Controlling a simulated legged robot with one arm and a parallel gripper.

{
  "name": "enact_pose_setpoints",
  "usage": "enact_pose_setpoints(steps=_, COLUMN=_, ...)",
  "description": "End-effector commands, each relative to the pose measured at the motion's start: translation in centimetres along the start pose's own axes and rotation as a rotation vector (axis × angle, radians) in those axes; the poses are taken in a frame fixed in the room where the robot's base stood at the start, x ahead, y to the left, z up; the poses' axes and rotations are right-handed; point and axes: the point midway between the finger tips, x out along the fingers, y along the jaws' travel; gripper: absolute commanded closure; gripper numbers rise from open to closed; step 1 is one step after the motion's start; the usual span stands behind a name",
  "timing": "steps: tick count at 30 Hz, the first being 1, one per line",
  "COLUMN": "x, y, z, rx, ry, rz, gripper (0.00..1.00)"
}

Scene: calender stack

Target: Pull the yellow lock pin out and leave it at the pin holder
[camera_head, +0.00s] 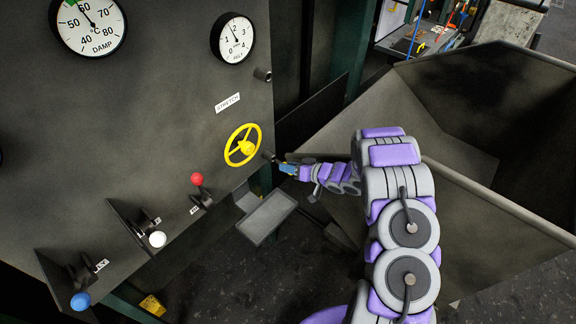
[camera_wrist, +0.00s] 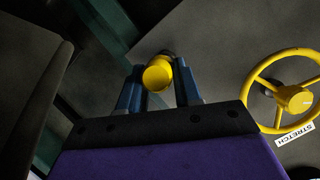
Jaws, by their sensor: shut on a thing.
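The yellow lock pin (camera_wrist: 158,74) shows its round yellow end between my gripper's two blue fingers in the wrist view. My gripper (camera_wrist: 159,82) is shut on it. In the head view my gripper (camera_head: 284,167) is at the right edge of the dark panel, just right of and below the yellow handwheel. The pin is mostly hidden there by the fingers, and I cannot tell how far it sits in the panel. I cannot identify the pin holder for certain; a short dark tube (camera_head: 262,74) sticks out of the panel higher up.
The yellow handwheel (camera_head: 243,146) is close beside my gripper and also shows in the wrist view (camera_wrist: 290,98). Red (camera_head: 197,179), white (camera_head: 157,239) and blue (camera_head: 80,301) lever knobs stand lower left. A grey tray (camera_head: 266,217) is below; a large dark bin (camera_head: 440,150) is right.

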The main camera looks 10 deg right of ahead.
Motion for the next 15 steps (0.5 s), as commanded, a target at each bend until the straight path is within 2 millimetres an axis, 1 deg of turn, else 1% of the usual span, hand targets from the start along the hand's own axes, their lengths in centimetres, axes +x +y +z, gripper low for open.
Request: enact_pose_setpoints(steps=15, x=-1.8, y=0.1, z=0.6, rx=-0.001, ry=0.0, rz=0.0, gripper=1.0)
